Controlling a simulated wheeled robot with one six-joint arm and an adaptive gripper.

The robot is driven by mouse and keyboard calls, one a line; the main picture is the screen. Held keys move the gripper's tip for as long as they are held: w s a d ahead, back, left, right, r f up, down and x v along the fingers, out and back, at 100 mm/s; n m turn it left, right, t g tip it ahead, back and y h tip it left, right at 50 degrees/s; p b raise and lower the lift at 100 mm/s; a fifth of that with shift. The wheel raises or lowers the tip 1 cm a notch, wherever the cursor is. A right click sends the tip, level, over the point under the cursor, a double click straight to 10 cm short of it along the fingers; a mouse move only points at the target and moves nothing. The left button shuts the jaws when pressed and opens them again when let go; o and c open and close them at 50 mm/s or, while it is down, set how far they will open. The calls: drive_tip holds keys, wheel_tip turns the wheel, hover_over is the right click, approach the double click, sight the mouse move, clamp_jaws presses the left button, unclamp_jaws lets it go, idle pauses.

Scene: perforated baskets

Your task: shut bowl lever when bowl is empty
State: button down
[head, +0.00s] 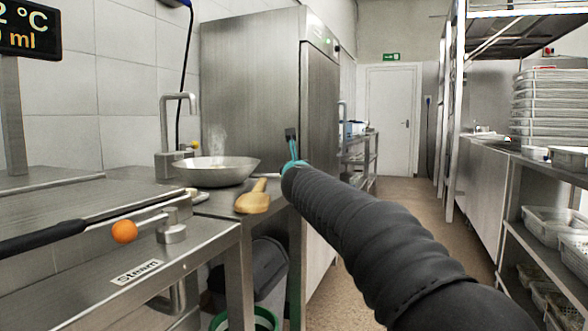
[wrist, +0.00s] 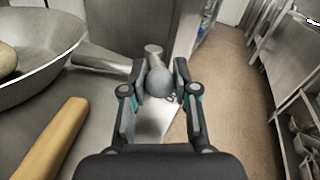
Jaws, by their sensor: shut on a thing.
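My gripper (wrist: 161,84) is shut on a grey ball knob (wrist: 163,80) at the end of a short metal lever (wrist: 153,52), seen in the wrist view. In the head view my black sleeved arm reaches forward, and my gripper (head: 291,150) shows small beside the counter edge; the knob is hidden there. The wide metal bowl (head: 217,175) sits on the counter left of my gripper, with steam above it. In the wrist view the bowl (wrist: 62,67) stands at the left, and a rounded beige thing (wrist: 5,60) shows at its cut-off edge.
A wooden utensil (head: 253,197) lies at the counter's front edge. A tap (head: 172,125) stands behind the bowl. At front left is an orange ball knob (head: 124,231) by a "Steam" label (head: 136,272). A tall steel cabinet (head: 255,90) stands behind. The aisle floor (head: 420,195) is clear.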

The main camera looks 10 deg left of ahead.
drive_tip(key=shift+f, duration=0.1)
drive_tip(key=c, duration=0.9)
unclamp_jaws()
drive_tip(key=shift+d, duration=0.15)
drive_tip(key=shift+o, duration=0.2)
drive_tip(key=shift+s, duration=0.25)
drive_tip(key=v, duration=1.1)
drive_tip(key=shift+s, duration=0.2)
drive_tip(key=shift+c, duration=0.2)
